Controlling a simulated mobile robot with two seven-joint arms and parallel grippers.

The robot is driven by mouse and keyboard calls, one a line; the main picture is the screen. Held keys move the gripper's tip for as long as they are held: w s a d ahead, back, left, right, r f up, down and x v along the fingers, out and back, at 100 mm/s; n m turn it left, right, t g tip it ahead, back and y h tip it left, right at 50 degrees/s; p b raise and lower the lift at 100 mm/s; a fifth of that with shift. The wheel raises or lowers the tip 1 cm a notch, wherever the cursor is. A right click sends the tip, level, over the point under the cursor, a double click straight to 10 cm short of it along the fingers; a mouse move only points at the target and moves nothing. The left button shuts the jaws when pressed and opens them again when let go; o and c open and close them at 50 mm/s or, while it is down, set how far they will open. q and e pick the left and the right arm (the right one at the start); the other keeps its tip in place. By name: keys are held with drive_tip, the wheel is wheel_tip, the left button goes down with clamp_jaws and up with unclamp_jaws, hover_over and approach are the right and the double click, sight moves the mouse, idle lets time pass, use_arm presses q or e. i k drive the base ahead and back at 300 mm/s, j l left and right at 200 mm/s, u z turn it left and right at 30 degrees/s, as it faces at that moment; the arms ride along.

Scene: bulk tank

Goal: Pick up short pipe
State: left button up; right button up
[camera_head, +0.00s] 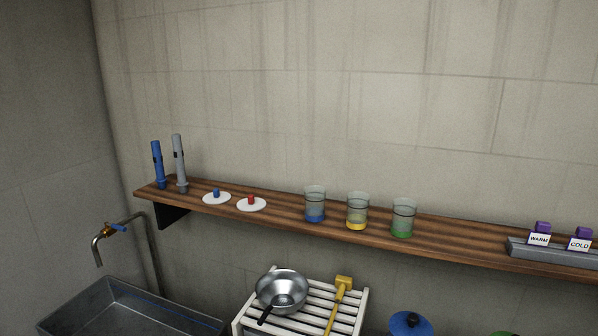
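Two upright pipes stand at the left end of the wooden shelf (440,247). The shorter one is a blue pipe (157,163). The taller one is a grey pipe (179,160), close beside it on the right. Neither of my grippers shows in the head view, so nothing is seen touching the pipes.
Right of the pipes are white discs with a blue knob (216,197) and a red knob (251,203), then several glasses (315,204).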

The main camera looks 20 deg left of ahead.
sight(161, 179)
drive_tip(key=u, duration=1.45)
